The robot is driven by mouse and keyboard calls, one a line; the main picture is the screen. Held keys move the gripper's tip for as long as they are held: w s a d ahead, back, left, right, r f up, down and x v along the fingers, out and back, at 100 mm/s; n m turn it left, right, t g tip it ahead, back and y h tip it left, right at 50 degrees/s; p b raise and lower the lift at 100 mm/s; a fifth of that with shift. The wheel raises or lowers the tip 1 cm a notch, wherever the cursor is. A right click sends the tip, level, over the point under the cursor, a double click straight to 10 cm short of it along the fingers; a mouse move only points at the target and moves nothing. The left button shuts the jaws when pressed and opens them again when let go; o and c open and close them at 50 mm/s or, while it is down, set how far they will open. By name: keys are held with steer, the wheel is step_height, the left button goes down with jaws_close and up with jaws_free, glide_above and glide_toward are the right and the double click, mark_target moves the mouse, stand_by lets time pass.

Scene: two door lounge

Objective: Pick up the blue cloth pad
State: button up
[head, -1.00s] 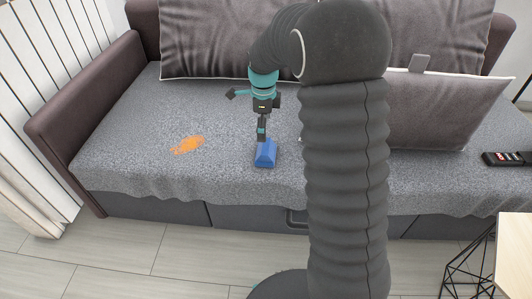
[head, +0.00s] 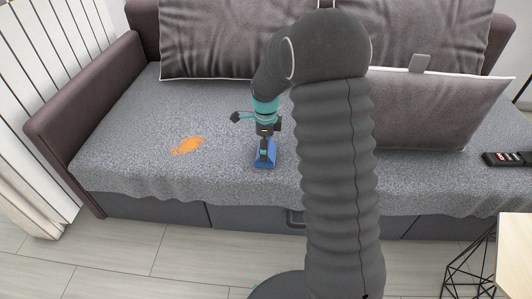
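The blue cloth pad (head: 269,161) lies on the grey sofa seat, a little in from its front edge. My gripper (head: 264,155) points down right at the pad and covers part of its top in the head view. Blue shows on both sides of the fingers and below them. The fingers are small and seen from behind, so I cannot tell whether they are open or shut, or whether they touch the pad.
Brown cushions (head: 425,115) stand at the back and right. A black remote (head: 508,159) lies at the far right. A wooden table (head: 511,255) stands at front right.

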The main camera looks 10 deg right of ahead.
mark_target(269, 148)
steer(key=c, duration=1)
steer(key=shift+r, duration=0.65)
steer(key=r, duration=0.3)
steer(key=shift+s+d+r, duration=0.25)
steer(key=shift+s+d, duration=0.05)
steer(key=shift+d, duration=0.1)
steer(key=s+d+r, duration=0.6)
steer(key=s+d, duration=0.1)
steer(key=d, duration=0.1)
steer(key=shift+r, duration=0.1)
